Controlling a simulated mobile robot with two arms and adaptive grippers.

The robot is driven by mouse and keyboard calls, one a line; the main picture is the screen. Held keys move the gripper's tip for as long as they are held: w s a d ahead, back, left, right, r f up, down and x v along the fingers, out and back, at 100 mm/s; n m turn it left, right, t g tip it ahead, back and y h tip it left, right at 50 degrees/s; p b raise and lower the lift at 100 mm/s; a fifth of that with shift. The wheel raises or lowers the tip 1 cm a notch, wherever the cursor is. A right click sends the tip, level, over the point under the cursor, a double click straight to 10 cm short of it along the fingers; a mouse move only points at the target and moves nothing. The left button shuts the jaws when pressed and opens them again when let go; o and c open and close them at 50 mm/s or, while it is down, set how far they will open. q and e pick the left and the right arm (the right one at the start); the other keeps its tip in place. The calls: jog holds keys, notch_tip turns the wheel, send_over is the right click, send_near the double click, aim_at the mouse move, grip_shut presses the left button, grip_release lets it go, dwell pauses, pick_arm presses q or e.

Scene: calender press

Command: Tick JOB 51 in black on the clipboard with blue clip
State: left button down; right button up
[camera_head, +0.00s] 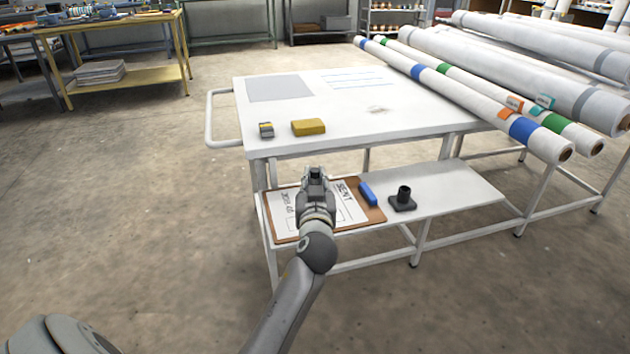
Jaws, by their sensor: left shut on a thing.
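The clipboard (376,213) lies flat on the cart's lower shelf, with its blue clip (368,193) at its right end. A white sheet (284,212) on it has the heading SENT and more print, turned sideways. The job lines are too small or covered to read. My left gripper (315,174) is above the middle of the clipboard and hides part of the sheet. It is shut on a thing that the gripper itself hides. I cannot tell whether that thing touches the paper. My right gripper is out of view.
A black holder (403,199) stands on the shelf right of the clipboard. The white tabletop (350,115) overhangs behind it, bearing a yellow block (308,127), a small grey-and-yellow item (266,130) and a grey sheet (280,87). Long white rolls (480,105) lie at right. Floor in front is clear.

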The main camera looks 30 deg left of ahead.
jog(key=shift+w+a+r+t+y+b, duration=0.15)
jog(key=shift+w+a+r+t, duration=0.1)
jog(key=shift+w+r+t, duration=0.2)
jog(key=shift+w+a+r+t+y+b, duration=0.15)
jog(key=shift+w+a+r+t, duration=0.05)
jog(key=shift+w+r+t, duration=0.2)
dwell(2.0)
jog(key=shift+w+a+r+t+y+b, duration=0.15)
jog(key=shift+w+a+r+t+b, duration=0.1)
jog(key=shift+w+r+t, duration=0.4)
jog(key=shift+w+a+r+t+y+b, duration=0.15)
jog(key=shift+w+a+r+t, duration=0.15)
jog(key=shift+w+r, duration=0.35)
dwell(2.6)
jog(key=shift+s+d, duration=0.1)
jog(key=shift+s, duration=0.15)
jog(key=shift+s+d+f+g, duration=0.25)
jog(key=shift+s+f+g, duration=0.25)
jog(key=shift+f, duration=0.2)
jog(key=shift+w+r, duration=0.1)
